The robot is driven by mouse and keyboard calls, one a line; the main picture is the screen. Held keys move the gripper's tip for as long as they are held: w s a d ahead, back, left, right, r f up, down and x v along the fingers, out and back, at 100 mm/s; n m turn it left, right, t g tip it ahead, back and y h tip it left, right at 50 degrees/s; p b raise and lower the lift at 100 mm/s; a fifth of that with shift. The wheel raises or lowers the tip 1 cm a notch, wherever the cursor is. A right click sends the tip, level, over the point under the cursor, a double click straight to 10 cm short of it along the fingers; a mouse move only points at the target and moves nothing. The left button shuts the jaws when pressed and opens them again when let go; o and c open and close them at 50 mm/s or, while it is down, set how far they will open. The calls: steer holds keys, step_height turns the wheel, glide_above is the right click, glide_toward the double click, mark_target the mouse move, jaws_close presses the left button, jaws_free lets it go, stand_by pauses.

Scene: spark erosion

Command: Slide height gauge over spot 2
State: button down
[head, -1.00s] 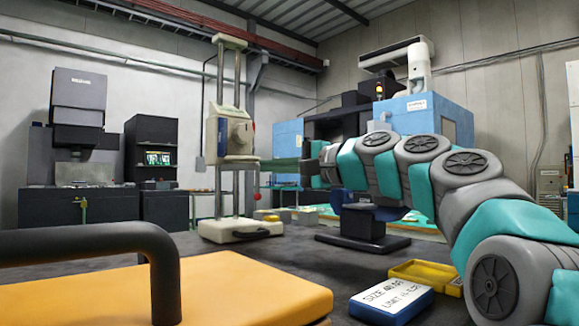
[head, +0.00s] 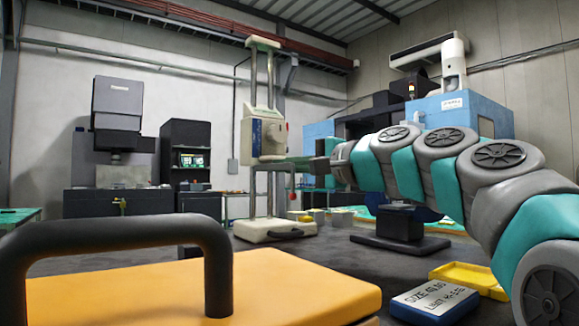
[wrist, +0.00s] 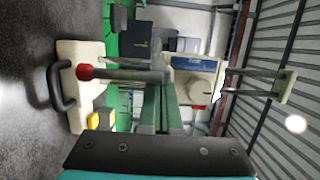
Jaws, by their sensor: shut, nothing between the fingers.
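No marked spot 2 is discernible.
An orange-yellow box (head: 270,290) with a black handle fills the near left. A blue-and-white size block (head: 435,300) and a yellow tray (head: 470,277) lie at the front right. A black stand (head: 400,235) is beneath my arm. Dark table shows around the gauge base.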

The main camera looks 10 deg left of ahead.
steer(key=s+a+p, duration=0.1)
steer(key=s+a, duration=1)
steer(key=s, duration=0.1)
steer(key=shift+s, duration=0.15)
steer(key=shift+d, duration=0.1)
steer(key=s+d, duration=0.1)
steer(key=d, duration=1)
steer(key=shift+s+d, duration=0.25)
steer(key=shift+s, duration=0.05)
